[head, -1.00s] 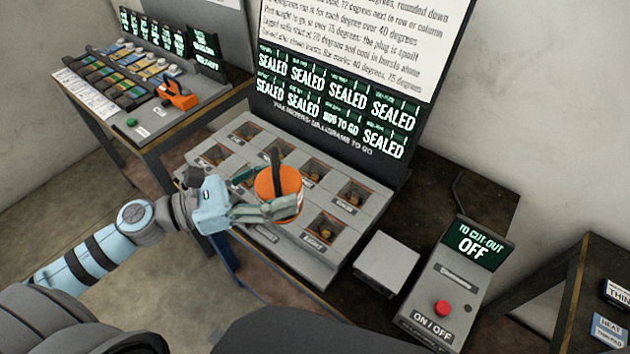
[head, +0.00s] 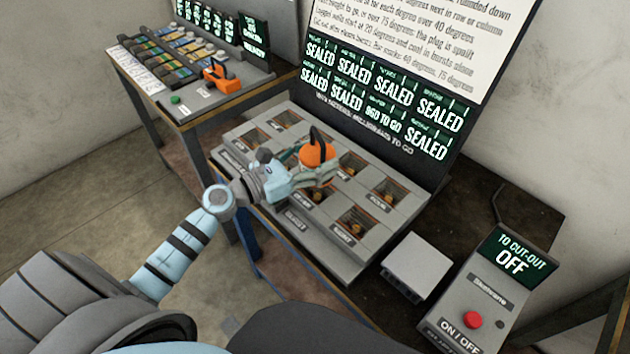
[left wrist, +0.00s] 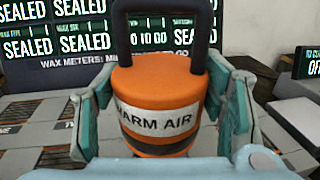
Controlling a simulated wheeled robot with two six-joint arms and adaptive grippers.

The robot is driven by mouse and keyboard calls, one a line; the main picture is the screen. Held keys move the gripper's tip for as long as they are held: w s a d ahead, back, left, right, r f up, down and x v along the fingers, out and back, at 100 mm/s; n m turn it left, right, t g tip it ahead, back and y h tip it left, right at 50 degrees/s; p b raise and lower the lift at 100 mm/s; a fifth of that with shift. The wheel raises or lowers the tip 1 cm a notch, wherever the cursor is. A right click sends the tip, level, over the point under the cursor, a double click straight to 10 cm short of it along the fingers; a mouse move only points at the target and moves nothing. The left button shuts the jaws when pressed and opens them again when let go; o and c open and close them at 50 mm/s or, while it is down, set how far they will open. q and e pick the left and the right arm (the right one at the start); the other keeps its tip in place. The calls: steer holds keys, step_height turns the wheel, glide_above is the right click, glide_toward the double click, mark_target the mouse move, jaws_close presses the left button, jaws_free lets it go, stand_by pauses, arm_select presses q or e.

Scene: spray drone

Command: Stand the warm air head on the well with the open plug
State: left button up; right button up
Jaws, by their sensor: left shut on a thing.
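The warm air head (head: 317,153) is an orange drum with a black handle on top and a white "WARM AIR" label. My left gripper (head: 303,178) is shut on it from both sides; it also shows upright between the fingers in the left wrist view (left wrist: 160,95). It is held over the grey bench of wells (head: 300,235), and I cannot tell how high above. It hides some wells in the middle. A front-row well (head: 358,222) and a back-row well (head: 389,194) on the right are uncovered. My right gripper is out of view.
The wax meter board (head: 385,95) reads "SEALED" on most panels and "960 TO GO" on one front-row panel. A switch box (head: 475,300) with a red button reads "OFF". A grey block (head: 416,265) stands between. A side table with an orange tool (head: 221,78) is at upper left.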

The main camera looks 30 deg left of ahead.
arm_select(q)
step_height(320, 180, down, 4)
steer(key=shift+f+b, duration=0.1)
steer(key=shift+b, duration=0.75)
steer(key=shift+f, duration=0.1)
steer(key=o, duration=1.8)
steer(key=shift+d, duration=0.1)
